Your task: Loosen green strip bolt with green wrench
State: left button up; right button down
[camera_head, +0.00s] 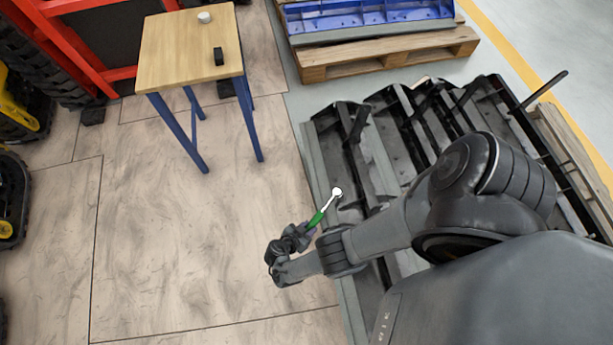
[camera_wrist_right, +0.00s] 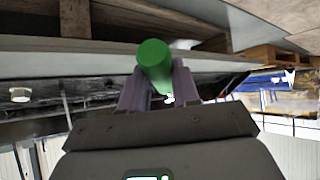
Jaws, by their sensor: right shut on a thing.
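The green wrench (camera_head: 318,217) has a green handle and a whitish ring-shaped head, which points up and to the right in the head view. My right gripper (camera_head: 305,230) is shut on its handle. In the wrist view, the round green end of the wrench (camera_wrist_right: 154,65) sits between the two fingers of the right gripper (camera_wrist_right: 157,92). In the head view, the wrench head lies over the left edge of the dark metal carriers, and I cannot tell whether it touches anything. I cannot make out a green strip or its bolt. My left gripper is not in view.
The dark metal carriers (camera_head: 352,150) fill the right side, partly behind my right arm. A wooden table (camera_head: 185,50) with blue legs holds a small black object (camera_head: 218,57) and a white one (camera_head: 204,17). A pallet (camera_head: 390,55) stands behind. The left floor is open.

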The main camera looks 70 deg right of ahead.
jog(key=shift+s+a+r+n+t+p, duration=0.15)
jog(key=shift+s+n+t+p, duration=0.2)
jog(key=shift+s, duration=0.2)
jog(key=shift+s+a+r+n+t+p, duration=0.1)
jog(key=shift+s+n+t+p, duration=0.1)
jog(key=shift+s+n+p, duration=0.25)
jog(key=shift+s+a+r+n+t+p, duration=0.1)
jog(key=shift+s+n+t+p, duration=0.1)
jog(key=shift+s+p, duration=0.25)
jog(key=shift+s+r+n+t+p, duration=0.25)
jog(key=shift+s+n+p, duration=0.35)
jog(key=shift+s+p, duration=0.3)
